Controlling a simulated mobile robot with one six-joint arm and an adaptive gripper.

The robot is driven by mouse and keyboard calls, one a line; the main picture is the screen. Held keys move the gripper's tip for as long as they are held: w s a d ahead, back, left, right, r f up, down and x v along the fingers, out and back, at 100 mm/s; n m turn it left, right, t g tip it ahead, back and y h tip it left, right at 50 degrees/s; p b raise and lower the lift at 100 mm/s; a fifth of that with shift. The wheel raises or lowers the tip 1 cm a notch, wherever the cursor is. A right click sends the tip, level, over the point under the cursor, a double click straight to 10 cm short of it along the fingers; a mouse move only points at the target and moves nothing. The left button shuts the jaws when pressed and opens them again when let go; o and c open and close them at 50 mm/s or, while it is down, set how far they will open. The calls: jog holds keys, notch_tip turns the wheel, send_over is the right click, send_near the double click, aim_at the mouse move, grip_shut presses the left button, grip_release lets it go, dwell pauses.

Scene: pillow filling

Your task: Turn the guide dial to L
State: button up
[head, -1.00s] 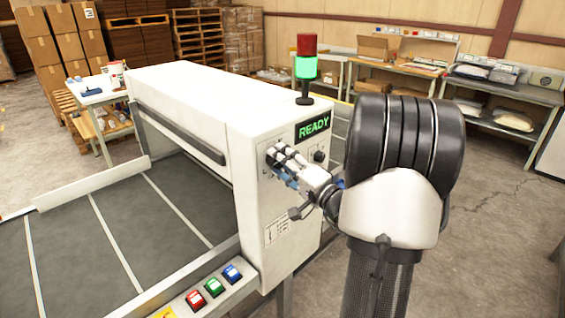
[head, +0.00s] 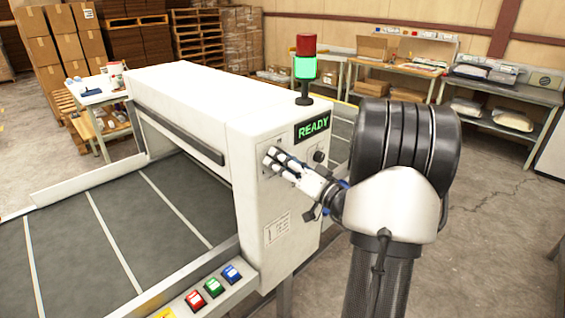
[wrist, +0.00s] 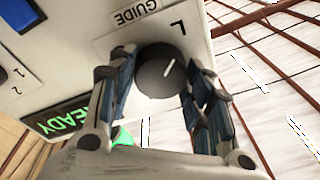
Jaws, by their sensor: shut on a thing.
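The guide dial (wrist: 157,84) is a dark round knob with a white pointer line, on the white panel of the machine (head: 262,200). In the wrist view the pointer slants up and right, toward the letter L (wrist: 180,28) printed beside the dial, near the GUIDE label (wrist: 137,13). My gripper (wrist: 163,68) has its fingers on both sides of the dial and is shut on it. In the head view my gripper (head: 272,160) is at the panel and hides the dial.
A green READY display (head: 313,127) and a black knob (head: 319,156) sit right of my gripper in the head view. A lit signal tower (head: 305,68) stands on top. Red, green and blue buttons (head: 213,287) line the front edge by the conveyor (head: 110,235).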

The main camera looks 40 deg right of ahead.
dwell(0.4)
jog(key=o, duration=1.1)
jog(key=s, duration=0.4)
jog(key=s+f, duration=0.1)
jog(key=s, duration=0.7)
jog(key=shift+f, duration=0.25)
jog(key=shift+w+a, duration=0.1)
